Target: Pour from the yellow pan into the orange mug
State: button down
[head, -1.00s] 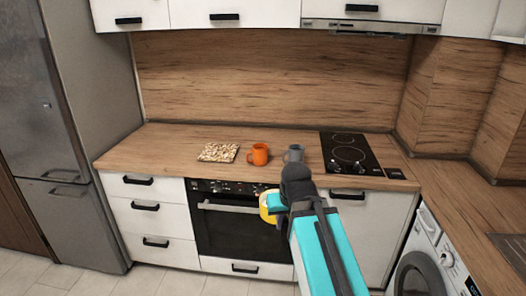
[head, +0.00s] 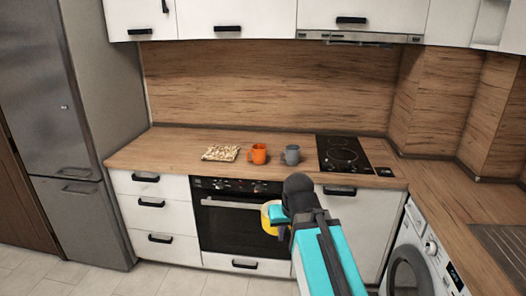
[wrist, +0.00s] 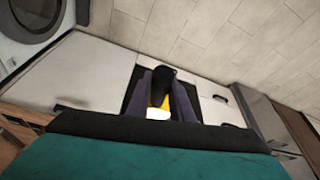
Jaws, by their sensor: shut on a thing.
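The orange mug (head: 258,153) stands upright on the wooden counter, near its front edge. The yellow pan (head: 268,219) is in front of the oven, below counter height, and partly hidden behind my arm. My gripper (head: 283,222) is shut on the pan. In the wrist view, the pan (wrist: 158,113) shows as a small yellow and white patch with a black part above it, between the dark fingers of my gripper (wrist: 160,100). What the pan holds cannot be seen.
A grey mug (head: 291,155) stands just right of the orange mug. A speckled board or mat (head: 221,153) lies to its left. A black hob (head: 343,154) is at the right. The fridge (head: 70,130) and washing machine (head: 414,262) flank the counter.

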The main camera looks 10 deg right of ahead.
aim_at(256, 155)
jog(key=z, duration=0.2)
jog(key=k, duration=0.2)
jog(key=u, duration=1.6)
jog(key=i, duration=0.75)
jog(key=z, duration=0.05)
